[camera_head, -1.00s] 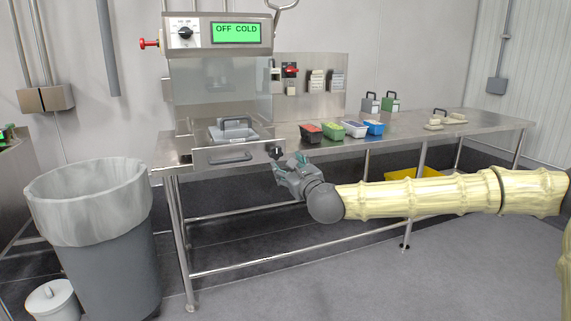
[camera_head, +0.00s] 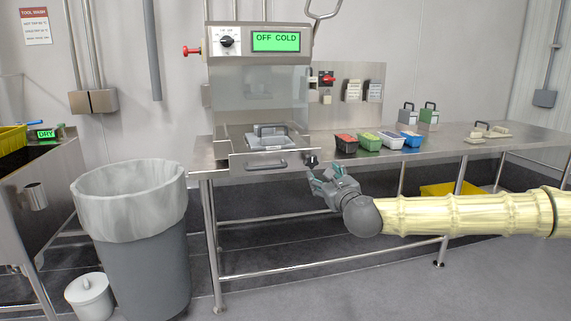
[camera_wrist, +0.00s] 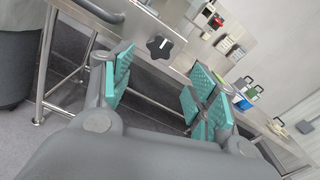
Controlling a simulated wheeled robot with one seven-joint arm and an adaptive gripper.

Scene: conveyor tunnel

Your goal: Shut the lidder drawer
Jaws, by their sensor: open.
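The lidder (camera_head: 262,87) stands on the steel table, with a green "OFF COLD" display. Its drawer (camera_head: 240,162) is pulled out toward me at the table's front edge, with a bar handle on its front. A grey tray plate with a handle (camera_head: 268,138) sits in the drawer. A black star knob (camera_head: 311,160) is at the drawer's right side; it also shows in the wrist view (camera_wrist: 159,47). My gripper (camera_head: 318,178) is open and empty, just below and right of the knob. In the wrist view its teal-padded fingers (camera_wrist: 160,90) are spread, with the knob beyond them.
Red, green and blue containers (camera_head: 378,141) stand on the table (camera_head: 440,157) right of the lidder. A lined grey bin (camera_head: 132,250) stands at the left front. Table legs and a low rail run below my arm.

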